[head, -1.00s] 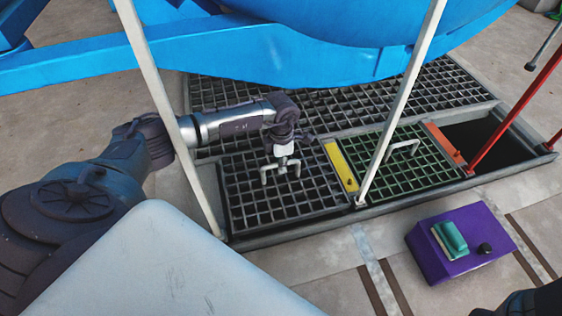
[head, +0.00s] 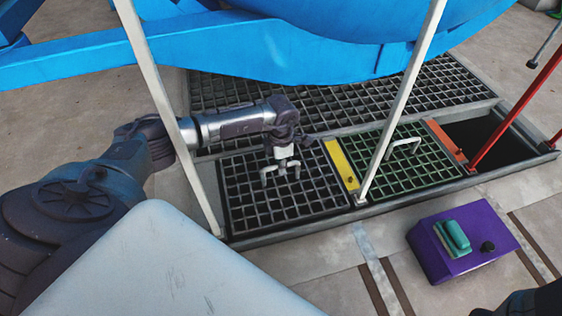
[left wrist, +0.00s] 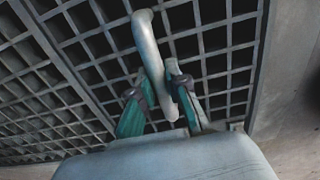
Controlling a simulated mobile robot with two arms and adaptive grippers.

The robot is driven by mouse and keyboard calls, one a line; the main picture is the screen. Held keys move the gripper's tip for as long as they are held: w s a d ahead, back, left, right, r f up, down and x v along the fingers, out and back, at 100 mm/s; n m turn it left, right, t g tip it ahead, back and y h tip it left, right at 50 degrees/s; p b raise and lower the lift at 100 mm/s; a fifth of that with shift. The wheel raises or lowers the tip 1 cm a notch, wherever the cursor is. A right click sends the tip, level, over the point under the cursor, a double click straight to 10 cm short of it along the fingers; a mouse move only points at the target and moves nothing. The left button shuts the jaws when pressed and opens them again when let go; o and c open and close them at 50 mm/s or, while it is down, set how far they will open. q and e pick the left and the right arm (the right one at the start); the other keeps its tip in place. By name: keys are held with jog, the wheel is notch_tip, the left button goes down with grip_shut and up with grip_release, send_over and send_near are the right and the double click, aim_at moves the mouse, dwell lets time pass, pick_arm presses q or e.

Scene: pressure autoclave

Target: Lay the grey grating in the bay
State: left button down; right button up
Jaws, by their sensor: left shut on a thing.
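The grey grating (head: 300,203) lies in the left bay of the floor frame in the head view. It looks level and about flush with the frame, though I cannot tell whether it rests fully on the ledge. My left gripper (head: 282,168) is shut on the grating's pale bar handle (head: 265,177). In the left wrist view, the two fingers (left wrist: 157,88) close around the handle (left wrist: 147,42), with the grating's bars (left wrist: 215,65) below. My right gripper is not in view.
A yellow strip (head: 341,165) separates this bay from a green grating (head: 425,165). Beyond an orange strip (head: 444,141) is an open dark pit (head: 482,142). White and red posts rise nearby. A blue vessel (head: 330,30) overhangs behind. A purple control box (head: 450,260) stands in front.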

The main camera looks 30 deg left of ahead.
pick_arm(q)
jog(key=shift+w+f+b, duration=0.1)
jog(key=shift+f+b, duration=0.3)
jog(key=shift+f, duration=0.2)
jog(key=c, duration=1.1)
grip_release()
jog(key=shift+s+f, duration=0.2)
notch_tip(320, 180, up, 12)
jog(key=shift+w+r, duration=0.15)
